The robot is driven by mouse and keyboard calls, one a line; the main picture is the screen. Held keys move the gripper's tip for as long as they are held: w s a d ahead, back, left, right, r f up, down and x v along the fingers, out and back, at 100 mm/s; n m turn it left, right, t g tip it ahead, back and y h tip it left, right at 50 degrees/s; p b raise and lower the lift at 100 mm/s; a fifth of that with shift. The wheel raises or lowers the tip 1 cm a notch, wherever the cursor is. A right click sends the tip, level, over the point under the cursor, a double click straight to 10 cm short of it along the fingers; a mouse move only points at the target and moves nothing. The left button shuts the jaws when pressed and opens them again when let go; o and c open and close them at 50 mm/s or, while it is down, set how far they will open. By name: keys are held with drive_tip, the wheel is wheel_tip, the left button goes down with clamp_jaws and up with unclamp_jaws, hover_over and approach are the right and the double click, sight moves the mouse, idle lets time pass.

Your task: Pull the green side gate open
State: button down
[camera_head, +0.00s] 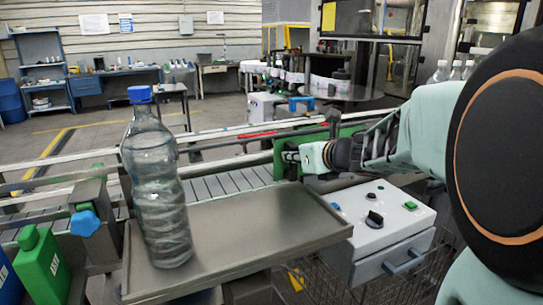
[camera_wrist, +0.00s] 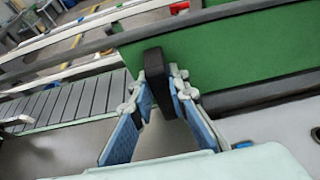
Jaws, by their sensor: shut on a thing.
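The green side gate (camera_head: 305,137) is an upright green panel along the far side of the conveyor in the head view, partly hidden behind my arm. It fills the upper right of the wrist view (camera_wrist: 235,50). A black upright handle (camera_wrist: 154,62) stands at the gate's left part. My gripper (camera_wrist: 160,88) is shut on this handle, with a blue-padded finger on each side of it. In the head view my gripper (camera_head: 291,156) is at the gate's left part, small and side-on. The gate's hinge and latch cannot be made out.
A clear bottle with a blue cap (camera_head: 158,190) stands on a grey metal tray (camera_head: 255,225) at the front. A white control box (camera_head: 380,220) with knobs sits below my arm. The slatted conveyor (camera_head: 225,183) runs behind the tray. A green jug (camera_head: 42,265) stands front left.

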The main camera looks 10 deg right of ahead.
drive_tip(key=d, duration=0.2)
drive_tip(key=w+d, duration=0.1)
drive_tip(key=d, duration=0.1)
drive_tip(key=shift+w, duration=0.15)
drive_tip(key=c, duration=1.8)
unclamp_jaws()
drive_tip(key=shift+c, duration=0.2)
wheel_tip(320, 180, up, 10)
